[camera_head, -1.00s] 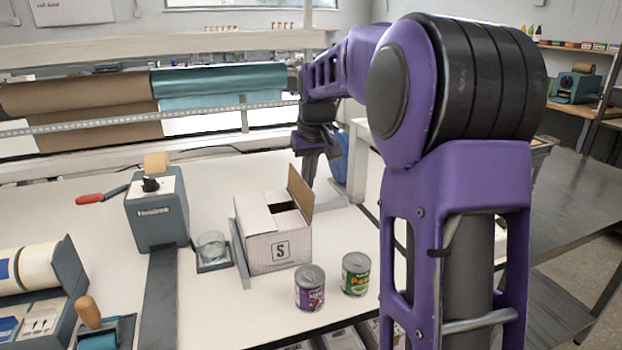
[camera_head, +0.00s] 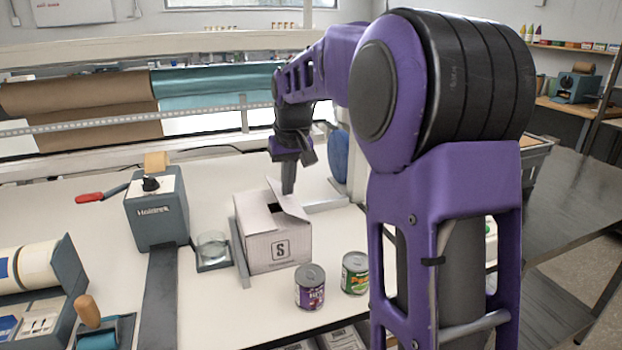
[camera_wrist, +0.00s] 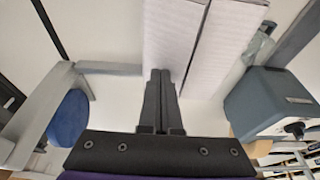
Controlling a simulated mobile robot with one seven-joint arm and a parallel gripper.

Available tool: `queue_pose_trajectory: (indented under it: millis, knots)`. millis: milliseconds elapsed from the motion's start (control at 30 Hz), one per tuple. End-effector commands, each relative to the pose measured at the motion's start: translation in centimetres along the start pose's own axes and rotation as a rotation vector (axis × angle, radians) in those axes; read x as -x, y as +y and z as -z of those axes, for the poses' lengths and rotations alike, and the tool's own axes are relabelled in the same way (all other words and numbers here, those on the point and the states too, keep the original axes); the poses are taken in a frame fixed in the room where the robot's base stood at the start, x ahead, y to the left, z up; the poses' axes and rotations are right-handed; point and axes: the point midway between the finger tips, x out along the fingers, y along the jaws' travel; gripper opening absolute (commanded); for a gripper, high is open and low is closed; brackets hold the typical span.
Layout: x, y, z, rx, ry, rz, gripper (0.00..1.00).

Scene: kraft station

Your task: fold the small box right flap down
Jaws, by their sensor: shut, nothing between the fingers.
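The small white box (camera_head: 278,246) with an "S" logo stands on the white bench in the head view. Its right flap (camera_head: 288,203) leans inward over the top, tilted rather than flat, with a dark gap beside it. The left part of the top (camera_head: 252,213) looks folded down. My gripper (camera_head: 288,188) is shut and empty, pointing down at the flap's upper right side. It appears to touch the flap. In the wrist view the shut fingers (camera_wrist: 160,78) reach the white flap panel (camera_wrist: 173,35), with another white panel (camera_wrist: 225,45) beside it.
Two cans, purple (camera_head: 310,287) and green (camera_head: 355,272), stand close in front of the box. A grey guide (camera_head: 240,255) runs along the box's left side.

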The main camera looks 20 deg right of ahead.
Motion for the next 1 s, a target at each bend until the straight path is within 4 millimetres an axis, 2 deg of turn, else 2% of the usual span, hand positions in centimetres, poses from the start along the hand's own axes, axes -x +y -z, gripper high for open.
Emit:
queue_pose_trajectory:
  millis: [100, 400, 700, 1000]
  knots:
    - [-0.3, -0.7, -0.1, 0.000, 0.001, 0.000, 0.00]
    - [-0.3, -0.8, -0.1, -0.001, 0.001, 0.000, 0.00]
    - [-1.7, -1.6, -0.5, 0.001, 0.000, 0.000, 0.00]
    - [-1.6, -1.6, -0.5, 0.000, 0.001, 0.000, 0.00]
